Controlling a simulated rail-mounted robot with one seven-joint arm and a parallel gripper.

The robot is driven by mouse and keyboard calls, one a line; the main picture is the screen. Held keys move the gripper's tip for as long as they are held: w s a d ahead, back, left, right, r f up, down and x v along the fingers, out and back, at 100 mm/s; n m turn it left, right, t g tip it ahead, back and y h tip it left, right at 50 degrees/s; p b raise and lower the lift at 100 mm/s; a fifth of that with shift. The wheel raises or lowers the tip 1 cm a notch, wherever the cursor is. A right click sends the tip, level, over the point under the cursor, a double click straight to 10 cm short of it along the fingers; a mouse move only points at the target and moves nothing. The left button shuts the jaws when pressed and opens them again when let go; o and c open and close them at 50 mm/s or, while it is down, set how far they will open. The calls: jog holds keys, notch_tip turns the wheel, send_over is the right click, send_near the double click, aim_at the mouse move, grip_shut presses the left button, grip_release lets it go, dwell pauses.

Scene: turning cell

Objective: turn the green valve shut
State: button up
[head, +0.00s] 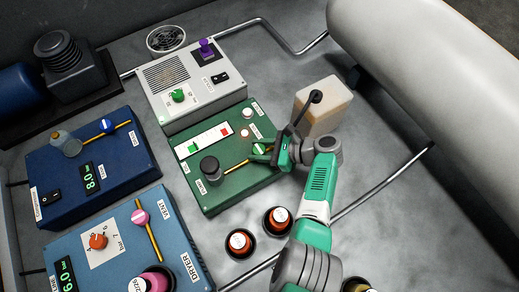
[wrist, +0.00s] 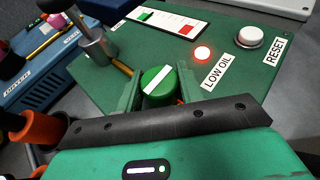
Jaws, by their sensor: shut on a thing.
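The green valve (wrist: 158,85) is a round green knob with a white bar across its top, on the green panel (wrist: 115,57). In the wrist view the bar slants up to the right, crosswise to the yellow pipe (wrist: 121,67). My gripper (wrist: 158,88) is shut on the knob, one green finger on each side. In the head view my gripper (head: 268,152) is at the right part of the green panel (head: 225,188), and it mostly hides the knob there.
The LOW OIL lamp (wrist: 202,54) glows red beside a white RESET button (wrist: 249,37). A dark-topped cylinder (head: 210,168) stands at the pipe's other end.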

jog(key=o, duration=1)
jog(key=p+v, duration=0.1)
jog(key=v, duration=0.6)
jog(key=shift+s+d+r, duration=0.15)
jog(key=shift+d, duration=0.2)
